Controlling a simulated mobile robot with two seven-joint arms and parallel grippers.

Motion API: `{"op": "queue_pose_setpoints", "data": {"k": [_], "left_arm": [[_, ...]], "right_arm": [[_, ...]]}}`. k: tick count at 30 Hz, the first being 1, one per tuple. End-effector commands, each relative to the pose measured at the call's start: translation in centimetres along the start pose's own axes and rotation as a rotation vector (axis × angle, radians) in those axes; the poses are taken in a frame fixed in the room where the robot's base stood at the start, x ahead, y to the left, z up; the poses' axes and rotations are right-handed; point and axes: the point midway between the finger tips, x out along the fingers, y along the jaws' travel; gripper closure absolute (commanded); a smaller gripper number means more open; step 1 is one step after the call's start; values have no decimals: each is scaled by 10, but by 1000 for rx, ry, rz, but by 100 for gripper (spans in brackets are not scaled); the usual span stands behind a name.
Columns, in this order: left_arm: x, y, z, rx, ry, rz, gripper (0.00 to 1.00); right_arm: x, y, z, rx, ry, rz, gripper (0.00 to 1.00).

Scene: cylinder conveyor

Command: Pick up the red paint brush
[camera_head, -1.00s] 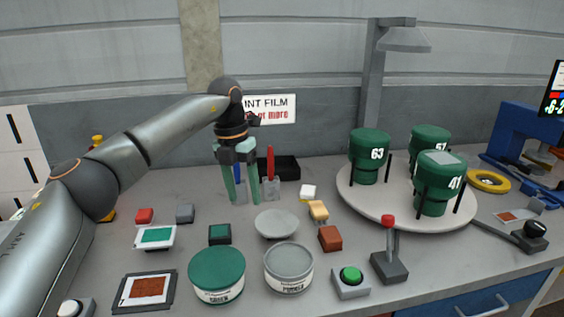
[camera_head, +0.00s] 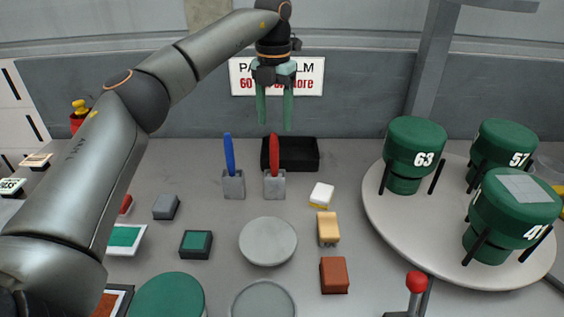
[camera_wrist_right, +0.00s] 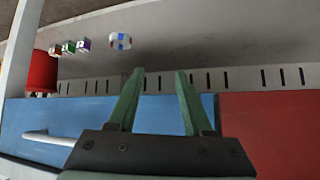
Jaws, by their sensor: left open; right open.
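The red paint brush (camera_head: 274,155) stands upright, handle up, in a small grey block holder (camera_head: 274,185) in the head view. A blue brush (camera_head: 228,155) stands upright in a similar grey holder to its left. My left gripper (camera_head: 274,126) is open and empty, fingers pointing down. In the picture it is just above the red brush's handle, with a gap between them. My right gripper (camera_wrist_right: 158,84) shows only in the right wrist view, open and empty, in front of blue and red panels.
A black tray (camera_head: 300,155) sits just behind the red brush. A grey round dish (camera_head: 267,241), a tan brush-like block (camera_head: 327,228) and a brown block (camera_head: 334,275) lie in front. A turntable (camera_head: 385,225) with green canisters stands right.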

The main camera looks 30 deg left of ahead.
Motion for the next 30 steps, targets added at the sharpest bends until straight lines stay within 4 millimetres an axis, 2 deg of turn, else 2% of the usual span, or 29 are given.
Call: {"op": "queue_pose_setpoints", "data": {"k": [3, 9, 16, 24, 30], "left_arm": [[25, 0, -1, 2, 5, 1, 38], [56, 0, -1, 2, 4, 0, 38], [74, 0, -2, 2, 4, 0, 38], [112, -1, -4, 1, 4, 0, 38], [118, -2, -4, 2, 2, -1, 38]], "right_arm": [[3, -1, 5, 1, -7, -3, 50], [3, -4, 6, 2, -8, -9, 50], [3, -5, 2, 1, -2, -11, 50], [4, -5, 2, 0, -3, -13, 50], [5, -5, 2, -1, -3, -13, 50]]}}
